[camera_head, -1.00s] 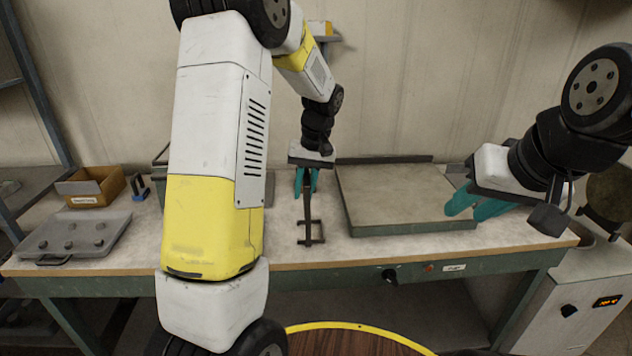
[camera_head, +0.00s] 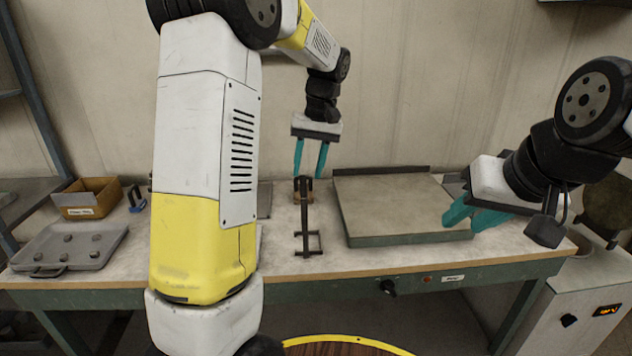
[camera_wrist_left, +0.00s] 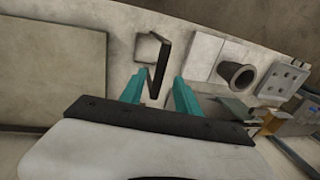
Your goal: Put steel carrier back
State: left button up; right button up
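The steel carrier (camera_head: 306,226) is a dark frame with an upright bar and a rectangular foot. It stands on the bench left of the raised plate, and it also shows in the left wrist view (camera_wrist_left: 157,68). In the left wrist view the carrier's end appears between and beyond the fingers (camera_wrist_left: 158,88). My right gripper (camera_head: 460,218) is over the right part of the bench by the raised plate, with nothing visible in it; its teal fingers look apart.
A large flat plate (camera_head: 395,240) lies on the bench right of the carrier. A grey tray with several small pieces (camera_head: 110,250) and a cardboard box (camera_head: 88,199) are at the left. A dark crucible-like cup (camera_wrist_left: 237,75) shows in the left wrist view. My left arm hides part of the bench.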

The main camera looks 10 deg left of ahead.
pick_arm(q)
jog(key=s+r+m+t+h, duration=0.25)
jog(key=s+r, duration=0.55)
jog(key=s, duration=0.5)
jog(key=s+d+f+m+t+h, duration=0.1)
jog(key=s+t, duration=0.3)
jog(key=s, duration=0.6)
jog(key=shift+s+d+f+h, duration=0.35)
jog(key=shift+s+f+h, duration=0.1)
jog(key=shift+f, duration=0.1)
jog(key=shift+w, duration=0.1)
